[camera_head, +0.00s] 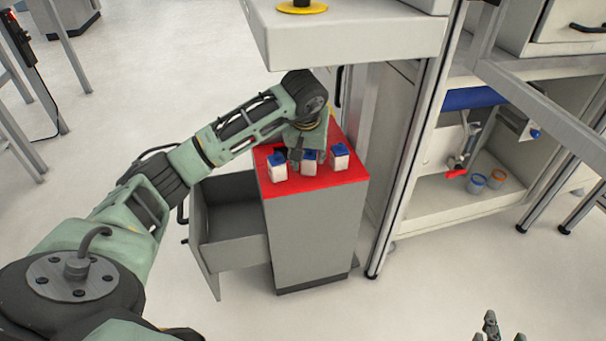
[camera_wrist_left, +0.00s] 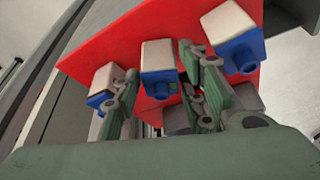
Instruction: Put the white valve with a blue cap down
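Three white valves with blue caps are upright at the red top (camera_head: 318,184) of a grey cabinet: a left one (camera_head: 278,168), a middle one (camera_head: 309,163) and a right one (camera_head: 340,157). In the left wrist view, my left gripper (camera_wrist_left: 158,95) has its green fingers on both sides of the middle valve (camera_wrist_left: 157,58). Whether they press on it, and whether its base rests on the red top, I cannot tell. The other two valves (camera_wrist_left: 103,82) (camera_wrist_left: 230,28) are outside the fingers. My right gripper (camera_head: 498,329) shows only spread fingertips at the bottom edge.
An open grey drawer (camera_head: 230,240) sticks out left of the cabinet. A white bench (camera_head: 345,38) overhangs behind it, with a metal post (camera_head: 405,165) to the right. A shelf (camera_head: 450,200) holds two small cups. The floor in front is clear.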

